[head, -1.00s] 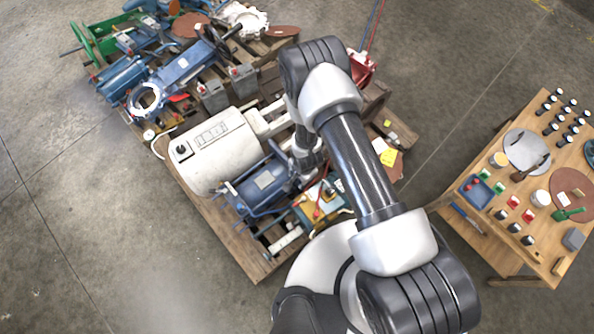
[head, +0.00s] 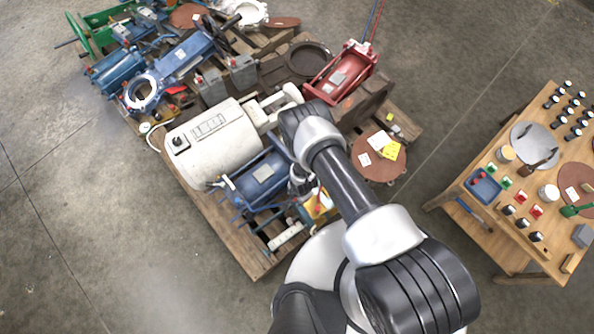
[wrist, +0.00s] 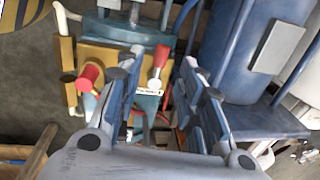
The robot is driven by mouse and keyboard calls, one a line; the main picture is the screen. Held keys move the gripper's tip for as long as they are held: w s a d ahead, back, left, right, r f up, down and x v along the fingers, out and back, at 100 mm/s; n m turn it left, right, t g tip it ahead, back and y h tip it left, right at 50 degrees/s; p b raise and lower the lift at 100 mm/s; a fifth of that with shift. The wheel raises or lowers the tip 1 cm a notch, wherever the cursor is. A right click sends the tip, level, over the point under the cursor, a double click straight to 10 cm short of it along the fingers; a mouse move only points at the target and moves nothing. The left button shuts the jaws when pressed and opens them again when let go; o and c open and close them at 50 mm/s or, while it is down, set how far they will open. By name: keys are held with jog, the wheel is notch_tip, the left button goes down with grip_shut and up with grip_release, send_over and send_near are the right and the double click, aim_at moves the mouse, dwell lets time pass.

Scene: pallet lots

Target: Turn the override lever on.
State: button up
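A yellow valve block (wrist: 110,55) fills the left middle of the wrist view. A lever with a red tip and a silver stem (wrist: 160,57) stands on its right side, and a larger red knob (wrist: 88,76) stands at its left; I cannot tell for certain which is the override lever. My gripper (wrist: 155,72) is open and empty, its fingers reaching toward the block with the red-tipped lever showing in the gap between them. Contact cannot be made out. In the head view the yellow block (head: 319,205) shows beside my arm, which mostly hides the gripper.
A blue motor (head: 262,174) lies close beside the block, its body also at right in the wrist view (wrist: 240,50). A white cylindrical machine (head: 212,146) and a red pump (head: 341,75) share the crowded pallet (head: 222,232). A wooden table (head: 500,225) stands right.

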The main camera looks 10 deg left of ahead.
notch_tip(320, 180, down, 4)
jog(key=shift+w+a+f+b, duration=0.1)
jog(key=shift+w+a+b, duration=0.05)
jog(key=shift+b, duration=0.55)
jog(key=shift+c, duration=0.2)
grip_shut()
